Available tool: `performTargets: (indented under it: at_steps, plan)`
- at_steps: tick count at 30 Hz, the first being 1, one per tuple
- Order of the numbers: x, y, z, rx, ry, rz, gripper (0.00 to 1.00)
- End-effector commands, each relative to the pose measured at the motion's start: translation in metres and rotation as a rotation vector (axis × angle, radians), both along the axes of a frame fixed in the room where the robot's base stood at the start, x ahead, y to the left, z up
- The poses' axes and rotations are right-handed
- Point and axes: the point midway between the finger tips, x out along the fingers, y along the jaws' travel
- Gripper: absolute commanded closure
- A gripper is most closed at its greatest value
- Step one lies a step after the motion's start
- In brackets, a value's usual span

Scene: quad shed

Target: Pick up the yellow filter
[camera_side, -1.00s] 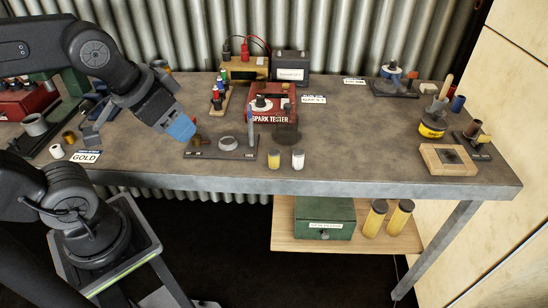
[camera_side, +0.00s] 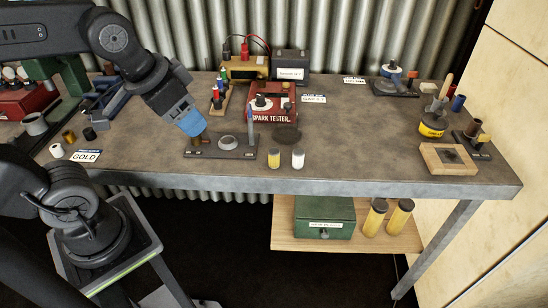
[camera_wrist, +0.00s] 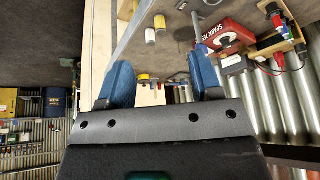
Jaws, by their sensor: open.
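A small yellow cylinder with a pale top (camera_side: 274,158), which looks like the yellow filter, stands on the bench near its front edge, beside a white one (camera_side: 298,159). It also shows at the top of the wrist view (camera_wrist: 159,21). My gripper (camera_side: 193,126) has blue fingers and is left of and behind the yellow cylinder, low over the left end of a dark tray (camera_side: 235,153). In the wrist view my gripper (camera_wrist: 162,80) is open, with its fingers wide apart and nothing between them. A small brown piece (camera_side: 202,137) shows just by the fingertips; contact cannot be told.
A red spark tester (camera_side: 272,107) stands behind the tray, with a dark round disc (camera_side: 286,133) in front of it. White, brown and black cylinders stand by the GOLD card (camera_side: 85,156).

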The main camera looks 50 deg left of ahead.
Motion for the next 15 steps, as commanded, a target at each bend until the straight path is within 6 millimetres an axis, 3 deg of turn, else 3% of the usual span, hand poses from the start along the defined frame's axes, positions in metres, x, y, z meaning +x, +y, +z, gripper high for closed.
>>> performTargets:
  at_steps: [8, 15]
  plan:
    - [0.081, -0.005, 0.000, 0.085, 0.190, -0.245, 0.41]
    - [0.151, -0.011, -0.030, 0.127, 0.341, -0.469, 0.41]
